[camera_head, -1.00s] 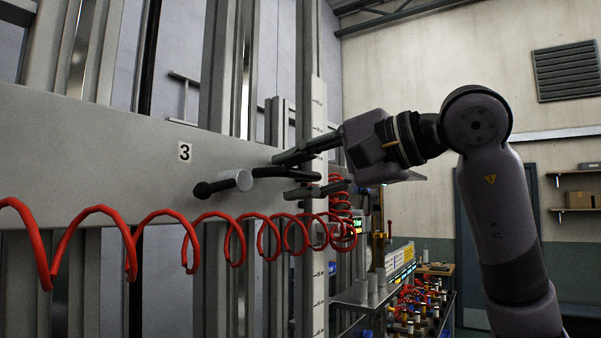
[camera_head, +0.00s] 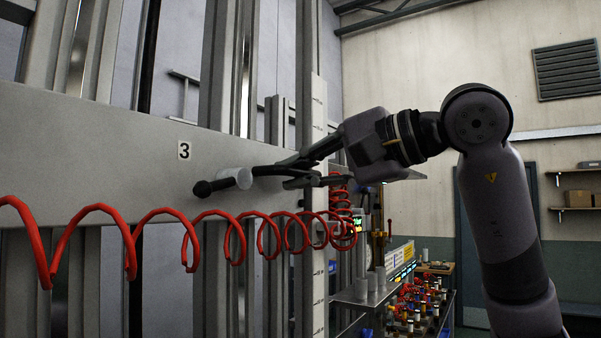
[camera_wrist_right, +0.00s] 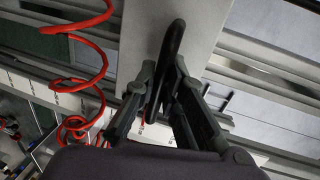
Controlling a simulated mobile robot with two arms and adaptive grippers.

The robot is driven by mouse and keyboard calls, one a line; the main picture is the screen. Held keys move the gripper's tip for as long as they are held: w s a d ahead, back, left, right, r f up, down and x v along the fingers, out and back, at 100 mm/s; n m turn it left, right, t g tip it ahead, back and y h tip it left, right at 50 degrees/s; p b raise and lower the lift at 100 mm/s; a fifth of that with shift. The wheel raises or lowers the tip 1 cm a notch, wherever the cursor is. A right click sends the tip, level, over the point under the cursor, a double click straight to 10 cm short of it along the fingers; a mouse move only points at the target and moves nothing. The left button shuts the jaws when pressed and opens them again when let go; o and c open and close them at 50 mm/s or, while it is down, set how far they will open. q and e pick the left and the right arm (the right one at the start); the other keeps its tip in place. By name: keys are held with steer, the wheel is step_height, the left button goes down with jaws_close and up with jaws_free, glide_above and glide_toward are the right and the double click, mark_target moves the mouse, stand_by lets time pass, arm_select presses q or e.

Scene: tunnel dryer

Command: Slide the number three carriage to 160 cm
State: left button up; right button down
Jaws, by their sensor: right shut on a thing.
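The number three carriage (camera_head: 110,135) is a wide grey beam across the left of the head view, with a white label "3" (camera_head: 184,151). A black handle (camera_head: 210,187) with a rounded end and a pale cylindrical mount (camera_head: 236,177) sticks out from its face. My right gripper (camera_head: 284,173) is shut on the handle's right part, one finger above and one below. In the right wrist view the dark handle (camera_wrist_right: 172,42) lies between the fingers. A pale vertical scale strip (camera_head: 319,110) stands behind the gripper; its figures are too small to read. My left gripper is out of view.
A red coiled hose (camera_head: 160,213) hangs across the front of the carriage, just below the handle and gripper. Vertical grey rails (camera_head: 225,70) stand behind. A bench with several spools (camera_head: 415,305) is at the lower right.

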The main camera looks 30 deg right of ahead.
steer(key=shift+f, duration=0.15)
step_height(320, 180, down, 11)
steer(key=b, duration=0.6)
steer(key=shift+b, duration=0.4)
steer(key=shift+w+a, duration=0.1)
steer(key=c, duration=2.1)
jaws_free()
steer(key=shift+c, duration=0.2)
steer(key=shift+o, duration=1.3)
steer(key=shift+s, duration=0.2)
steer(key=shift+o, duration=1.2)
steer(key=shift+w+r, duration=0.15)
steer(key=shift+r, duration=0.15)
steer(key=v, duration=1.2)
